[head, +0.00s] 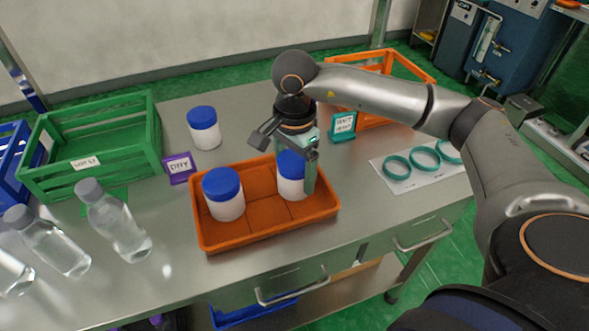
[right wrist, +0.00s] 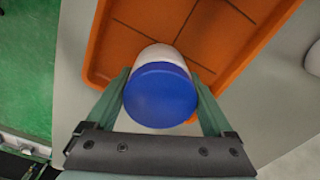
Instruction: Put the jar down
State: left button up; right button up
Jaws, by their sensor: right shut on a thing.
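A white jar with a blue lid (head: 291,186) is held upright in my right gripper (head: 293,178), over the right part of the orange tray (head: 262,238). In the right wrist view, the two teal fingers (right wrist: 162,88) are shut on both sides of the jar (right wrist: 160,97), its lid facing the camera. I cannot tell whether its base touches the tray floor. A second blue-lidded jar (head: 224,196) stands in the left part of the tray. A third jar (head: 203,128) stands behind the tray on the table. My left gripper is not in view.
A purple sign (head: 179,167) and green crate (head: 90,146) stand left of the tray, with clear bottles (head: 117,222) in front. A teal sign (head: 342,125), an orange crate (head: 405,68) and a sheet with teal rings (head: 425,157) lie right. The metal tabletop (head: 345,215) is bare right of the tray.

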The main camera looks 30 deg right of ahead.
jog(key=o, duration=1.4)
jog(key=shift+f, duration=0.1)
jog(key=shift+c, duration=0.2)
